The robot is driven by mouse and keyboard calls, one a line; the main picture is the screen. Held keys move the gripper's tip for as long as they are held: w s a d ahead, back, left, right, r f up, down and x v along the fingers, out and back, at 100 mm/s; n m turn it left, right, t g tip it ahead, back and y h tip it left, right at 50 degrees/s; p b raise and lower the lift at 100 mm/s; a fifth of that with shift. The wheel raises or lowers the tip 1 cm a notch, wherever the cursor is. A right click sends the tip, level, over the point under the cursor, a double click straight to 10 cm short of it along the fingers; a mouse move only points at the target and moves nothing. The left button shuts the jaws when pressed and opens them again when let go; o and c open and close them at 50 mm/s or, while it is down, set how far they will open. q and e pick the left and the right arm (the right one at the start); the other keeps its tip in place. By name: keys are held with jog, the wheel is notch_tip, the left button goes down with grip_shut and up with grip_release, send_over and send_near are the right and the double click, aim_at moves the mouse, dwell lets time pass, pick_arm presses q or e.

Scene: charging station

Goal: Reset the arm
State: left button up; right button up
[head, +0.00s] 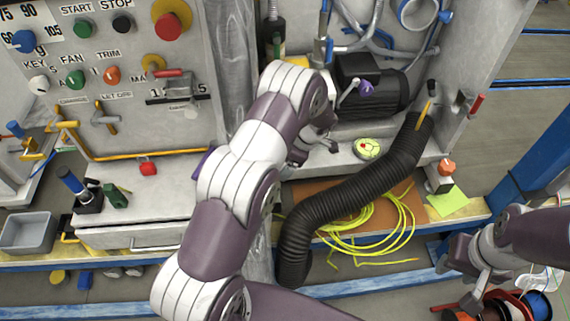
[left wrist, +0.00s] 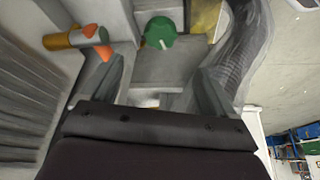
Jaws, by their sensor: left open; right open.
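My left arm (head: 240,180) reaches up from the bottom of the head view across the front of the charging station, bent at several joints. Its gripper is mostly hidden behind the arm there. In the left wrist view my left gripper (left wrist: 160,95) is open, its two fingers apart with nothing held between them. A green knob (left wrist: 160,33) and an orange-tipped cylinder (left wrist: 78,38) show beyond the fingers. My right gripper (head: 466,284) is at the lower right of the head view, below the bench edge. It is open and appears empty.
The control panel (head: 120,130) with knobs and switches stands at the left. A black corrugated hose (head: 335,205) and a yellow cable coil (head: 375,235) lie right of my left arm. A blue post (head: 535,150) stands near my right arm. A grey bin (head: 28,232) sits far left.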

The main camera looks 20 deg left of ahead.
dwell(0.3)
pick_arm(q)
jog(key=w+d+r+m+t+h, duration=0.2)
jog(key=d+r+m+t+h, duration=0.3)
jog(key=m, duration=0.4)
jog(key=s+r+m+g, duration=0.1)
jog(key=s+r+m, duration=0.3)
jog(key=s, duration=0.3)
jog(key=s+d+r+m+p, duration=0.1)
jog(key=s+r+m, duration=0.3)
jog(key=s, duration=0.4)
jog(key=s+d+r+m+g, duration=0.1)
jog(key=s+r+m, duration=0.2)
jog(key=s+r, duration=0.2)
jog(key=shift+s+d+m+g+y, duration=0.15)
jog(key=shift+s+m+g+y, duration=0.2)
jog(key=shift+s, duration=1.35)
